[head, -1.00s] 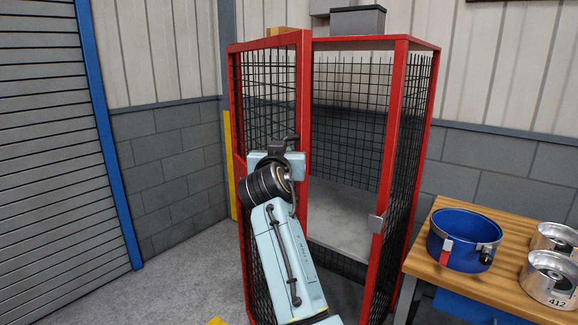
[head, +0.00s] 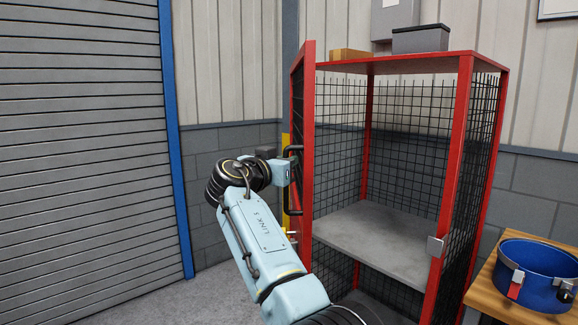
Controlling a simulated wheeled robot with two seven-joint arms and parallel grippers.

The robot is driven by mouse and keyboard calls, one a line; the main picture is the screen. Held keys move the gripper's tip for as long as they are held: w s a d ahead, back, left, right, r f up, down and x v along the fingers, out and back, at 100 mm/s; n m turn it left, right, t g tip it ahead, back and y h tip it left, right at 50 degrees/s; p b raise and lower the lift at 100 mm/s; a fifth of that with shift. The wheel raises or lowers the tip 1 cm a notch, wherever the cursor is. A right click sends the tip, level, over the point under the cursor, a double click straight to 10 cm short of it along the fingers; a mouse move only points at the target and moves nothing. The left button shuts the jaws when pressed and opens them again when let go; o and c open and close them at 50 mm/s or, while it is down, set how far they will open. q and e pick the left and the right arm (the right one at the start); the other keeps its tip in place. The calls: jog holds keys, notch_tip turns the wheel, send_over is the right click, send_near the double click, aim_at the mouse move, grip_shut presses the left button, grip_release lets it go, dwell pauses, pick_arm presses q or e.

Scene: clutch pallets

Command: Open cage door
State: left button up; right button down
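The red-framed mesh cage (head: 466,160) stands ahead with its front open. Its red door (head: 305,140) is swung out at the left side and shows almost edge-on. A dark upright handle (head: 291,180) sits on the door's outer face. One pale blue arm, seemingly my right, rises from the bottom middle. Its gripper (head: 283,172) is at the handle, on the left side of the door. The fingers are small and partly hidden, so their grip on the handle is unclear. My other gripper is out of view.
A grey shelf (head: 385,238) inside the cage is bare. A metal latch plate (head: 436,246) is on the right post. A wooden table (head: 484,299) with a blue tub (head: 536,273) stands at the right. A roller shutter (head: 80,150) is at the left, with free floor before it.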

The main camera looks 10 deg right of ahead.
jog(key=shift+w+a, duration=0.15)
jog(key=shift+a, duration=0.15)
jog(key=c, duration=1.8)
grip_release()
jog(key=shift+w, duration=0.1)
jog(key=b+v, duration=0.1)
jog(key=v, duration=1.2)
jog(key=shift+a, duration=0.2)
